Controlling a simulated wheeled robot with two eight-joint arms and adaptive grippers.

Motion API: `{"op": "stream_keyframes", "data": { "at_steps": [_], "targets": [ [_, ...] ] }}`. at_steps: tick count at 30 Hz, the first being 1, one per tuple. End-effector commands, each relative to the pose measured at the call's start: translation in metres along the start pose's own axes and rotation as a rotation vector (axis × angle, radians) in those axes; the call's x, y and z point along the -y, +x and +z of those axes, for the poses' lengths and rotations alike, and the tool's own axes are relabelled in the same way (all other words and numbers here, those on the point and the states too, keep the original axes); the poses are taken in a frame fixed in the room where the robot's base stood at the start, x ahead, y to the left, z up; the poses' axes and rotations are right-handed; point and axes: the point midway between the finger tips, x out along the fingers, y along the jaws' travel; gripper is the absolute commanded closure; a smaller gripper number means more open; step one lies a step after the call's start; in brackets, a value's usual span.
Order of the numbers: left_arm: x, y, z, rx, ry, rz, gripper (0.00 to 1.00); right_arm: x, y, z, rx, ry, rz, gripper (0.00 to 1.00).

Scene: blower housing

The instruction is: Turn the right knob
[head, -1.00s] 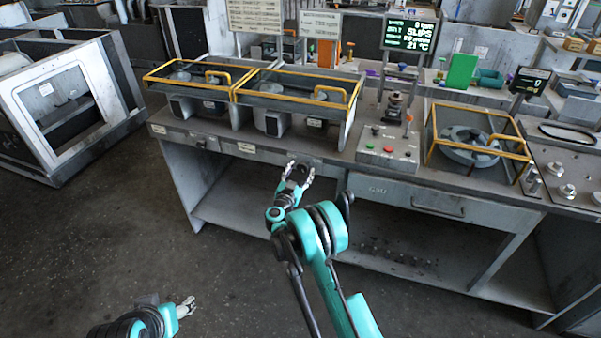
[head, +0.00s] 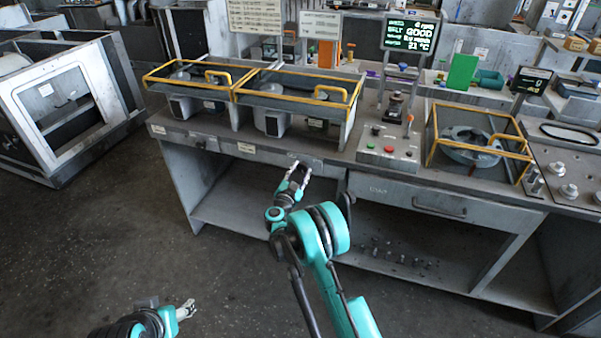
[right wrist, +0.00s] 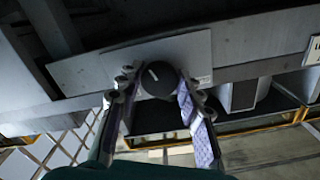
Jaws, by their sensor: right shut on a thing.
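The right knob (right wrist: 158,79) is a round black knob on a light metal plate on the bench's front edge. In the right wrist view it sits between the two fingers of my right gripper (right wrist: 156,90), which is shut on it. In the head view my right gripper (head: 299,172) is at the bench front below the second yellow-framed unit, and I cannot make out the knob there. My left gripper (head: 187,309) is low at the left, over the floor and away from the bench; its finger gap is unclear.
Yellow-framed units (head: 298,87) and a button box (head: 389,146) stand on the bench (head: 345,170). A drawer (head: 420,197) is right of my right gripper.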

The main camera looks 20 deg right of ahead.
Motion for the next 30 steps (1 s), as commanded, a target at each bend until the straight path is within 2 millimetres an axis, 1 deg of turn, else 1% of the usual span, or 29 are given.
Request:
{"op": "stream_keyframes", "data": {
  "at_steps": [1,2,3,12,14,16,20,27,30],
  "targets": [
    [0.0,0.0,0.0,0.0,0.0,0.0,0.43,0.0,0.0,0.0,0.0,0.0,0.0,0.61],
    [0.0,0.0,0.0,0.0,0.0,0.0,0.43,0.0,0.0,0.0,0.0,-0.001,0.0,0.54],
    [0.0,0.0,0.0,0.0,0.0,0.0,0.43,0.0,0.0,0.0,0.0,-0.001,0.0,0.43],
    [0.0,0.0,0.0,0.0,0.0,0.0,0.43,0.0,0.0,0.0,0.0,-0.002,0.0,0.43],
    [0.0,0.0,0.0,0.0,0.0,0.0,0.43,0.0,-0.003,0.0,0.0,-0.002,-0.001,0.43],
    [0.0,0.0,0.0,0.0,0.0,0.0,0.43,0.001,-0.01,0.0,0.001,-0.002,-0.002,0.43],
    [0.0,0.0,0.0,0.0,0.0,0.0,0.43,0.001,-0.033,0.0,0.001,-0.002,-0.002,0.43],
    [0.0,0.0,0.0,0.0,0.0,0.0,0.43,0.001,-0.086,0.001,0.001,-0.002,-0.003,0.43],
    [0.0,0.0,0.0,0.0,0.0,0.0,0.43,0.001,-0.102,0.0,0.001,-0.001,-0.002,0.43]
  ]
}}
